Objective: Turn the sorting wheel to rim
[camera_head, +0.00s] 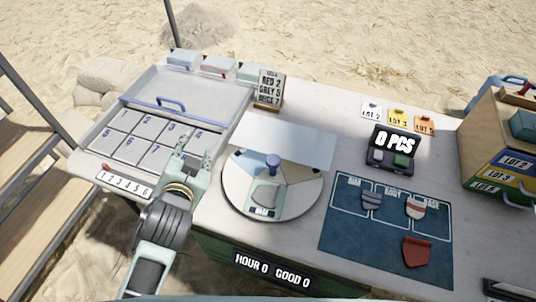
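The sorting wheel (232,186) is a round pale disc with coloured sectors, near the middle of the table. A blue knob (273,161) stands up close to its centre. A grey sherd (265,195) lies in the front of the wheel, on a green-edged window whose small label is too small to read surely. A white panel (290,143) covers the wheel's far part. My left gripper (194,146) is left of the wheel, over the right side of the numbered tray, apart from the knob. Its fingers look spread and empty. My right gripper is out of view.
The tray (150,98) with numbered cells and a blue handle is at left. A blue mat (345,237) at right holds a grey sherd (371,200), a red-and-white sherd (416,207) and a red sherd (416,251). A counter (392,148) reads 0 PCS. Lot drawers (500,160) stand far right.

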